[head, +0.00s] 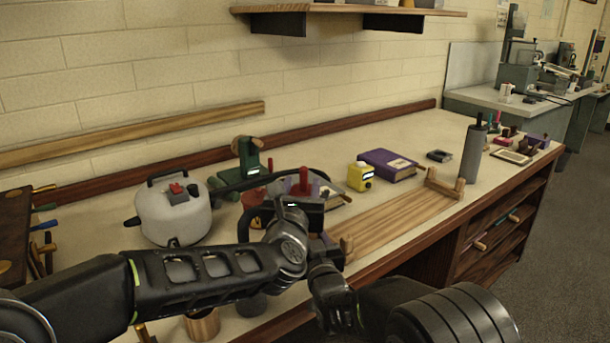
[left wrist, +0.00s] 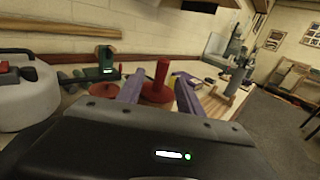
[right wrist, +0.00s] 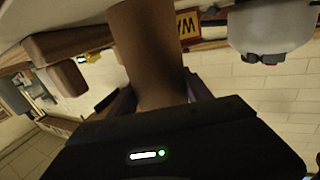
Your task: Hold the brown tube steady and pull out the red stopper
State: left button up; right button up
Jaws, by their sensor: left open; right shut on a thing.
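The red stopper (head: 304,180) shows above my left gripper in the head view. In the left wrist view the stopper (left wrist: 162,74) has an upright handle on a wide round base. My left gripper (left wrist: 160,78) is open, with one purple finger on each side of the handle and gaps showing on both sides. The brown tube (right wrist: 147,50) is in the right wrist view, between the fingers of my right gripper (right wrist: 158,97), which is shut on it. My left arm hides the tube in the head view, and its joint with the stopper is hidden.
A white canister (head: 172,215) and a green device (head: 249,160) stand at left. A yellow box (head: 360,177), a purple book (head: 388,165) and a wooden rack (head: 400,220) are right of the stopper. A grey cylinder (head: 473,155) stands farther right. A brass cup (head: 203,326) is near the front.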

aim_at(305, 173)
pick_arm(q)
jog(key=w, duration=0.4)
jog(key=w+d, duration=0.1)
jog(key=w, duration=0.1)
jog(key=shift+w, duration=0.25)
grip_shut()
dwell(0.7)
dwell(1.3)
